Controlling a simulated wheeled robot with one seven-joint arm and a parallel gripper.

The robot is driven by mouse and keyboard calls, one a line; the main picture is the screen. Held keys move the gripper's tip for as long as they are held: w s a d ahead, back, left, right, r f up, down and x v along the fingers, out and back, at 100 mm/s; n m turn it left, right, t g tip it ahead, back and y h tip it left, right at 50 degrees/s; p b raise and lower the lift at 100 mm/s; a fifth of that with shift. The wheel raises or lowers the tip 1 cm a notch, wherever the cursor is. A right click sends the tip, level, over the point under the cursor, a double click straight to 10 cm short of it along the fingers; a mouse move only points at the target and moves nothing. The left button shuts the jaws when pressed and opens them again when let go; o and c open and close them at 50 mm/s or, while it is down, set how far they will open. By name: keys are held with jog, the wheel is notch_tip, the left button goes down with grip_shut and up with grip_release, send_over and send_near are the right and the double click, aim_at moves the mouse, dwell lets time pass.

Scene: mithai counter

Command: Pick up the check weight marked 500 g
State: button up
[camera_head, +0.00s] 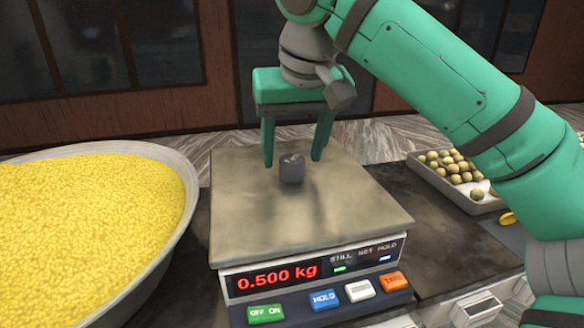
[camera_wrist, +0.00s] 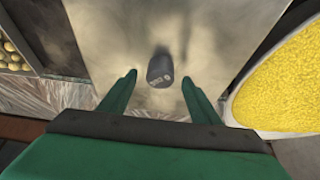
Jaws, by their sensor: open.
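A small dark grey check weight (camera_head: 292,168) stands upright on the metal pan (camera_head: 240,215) of the digital scale. Its marking is too small to read, while the scale's red display (camera_head: 277,276) shows 0.500 kg. My gripper (camera_head: 292,161) is open above the far part of the pan, with its two green fingers apart to the left and right of the weight. In the wrist view the weight (camera_wrist: 160,69) lies just beyond the fingertips of my gripper (camera_wrist: 161,80), in line with the gap between them. I see no contact between fingers and weight.
A large metal bowl (camera_head: 193,178) heaped with yellow granular sweets stands close to the scale's left side. A tray (camera_head: 425,170) of round sweets is at the right, with a small yellow piece (camera_head: 508,218) near it. The rest of the pan is clear.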

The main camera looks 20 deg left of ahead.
jog(key=shift+x, duration=1.3)
grip_shut()
jog(key=shift+r, duration=0.1)
